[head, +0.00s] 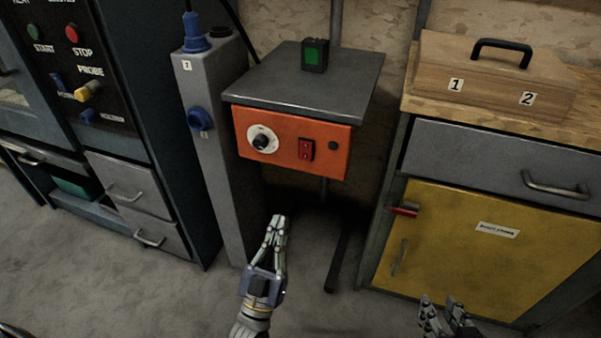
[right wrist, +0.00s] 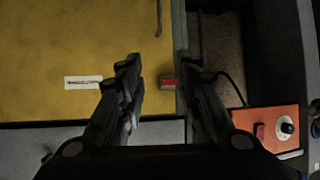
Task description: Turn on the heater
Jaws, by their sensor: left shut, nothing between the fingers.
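An orange control panel (head: 292,142) hangs under a grey tabletop. It bears a black knob on a white dial (head: 263,140), a red rocker switch (head: 307,150) and a small dark round part at its right. The panel also shows at the right of the right wrist view (right wrist: 268,124). Which panel or switch belongs to the heater is not labelled. My left gripper (head: 279,219) is shut and empty, below and in front of the panel, apart from it. My right gripper (head: 446,302) is open and empty in front of the yellow cabinet; its fingers show in the right wrist view (right wrist: 158,62).
A small black box with a green face (head: 315,55) stands on the grey tabletop (head: 300,85). A grey post with blue fittings (head: 208,120) is left of the panel. The yellow cabinet (head: 480,250) with a red latch (head: 405,210) is right. A wooden box (head: 490,80) sits above.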

